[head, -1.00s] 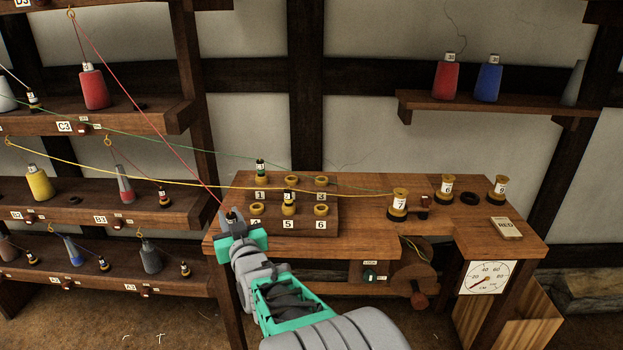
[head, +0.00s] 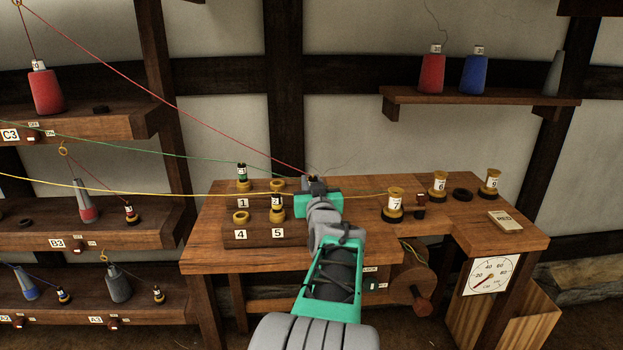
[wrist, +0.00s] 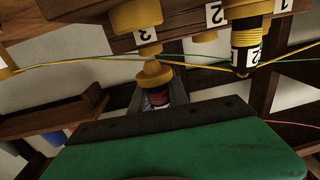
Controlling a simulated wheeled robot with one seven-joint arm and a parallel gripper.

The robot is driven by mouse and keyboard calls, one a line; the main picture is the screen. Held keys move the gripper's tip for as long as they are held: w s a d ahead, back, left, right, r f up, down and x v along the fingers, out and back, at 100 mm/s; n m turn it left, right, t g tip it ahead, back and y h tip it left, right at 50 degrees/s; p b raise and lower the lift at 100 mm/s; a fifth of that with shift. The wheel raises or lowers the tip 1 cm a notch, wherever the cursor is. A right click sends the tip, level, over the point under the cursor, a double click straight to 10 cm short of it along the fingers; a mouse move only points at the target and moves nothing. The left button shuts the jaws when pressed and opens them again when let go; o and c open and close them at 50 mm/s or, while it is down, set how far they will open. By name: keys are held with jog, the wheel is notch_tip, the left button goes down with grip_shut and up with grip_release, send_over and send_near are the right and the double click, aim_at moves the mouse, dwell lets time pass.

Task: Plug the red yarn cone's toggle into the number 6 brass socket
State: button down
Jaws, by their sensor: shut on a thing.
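The red yarn cone (head: 46,90) stands on the upper left shelf. Its red thread runs from an eye above it down to my gripper (head: 313,181). My gripper is over the right end of the numbered socket block (head: 256,236), shut on a small toggle (wrist: 157,98) with red winding. A brass piece (wrist: 152,74) is just beyond the toggle in the wrist view; I cannot tell whether they join. The number 3 label (wrist: 147,35) shows there. In the head view my gripper hides the number 6 socket and its label. A brass socket (wrist: 137,14), number unclear, is above label 3.
A toggle (head: 277,208) stands in socket 5 and a green-wound one (head: 242,175) in socket 1. Yellow (head: 130,192) and green (head: 120,145) threads cross near the block. Spool 7 (head: 394,206) stands right of my gripper.

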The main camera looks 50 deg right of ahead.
jog(key=shift+f+b, duration=0.35)
jog(key=shift+f, duration=1.05)
jog(key=shift+s+b, duration=0.2)
jog(key=shift+b, duration=0.75)
jog(key=shift+f+b, duration=0.45)
jog(key=shift+b, duration=0.05)
jog(key=c, duration=1.5)
grip_release()
jog(key=shift+c, duration=0.2)
jog(key=shift+a, duration=0.1)
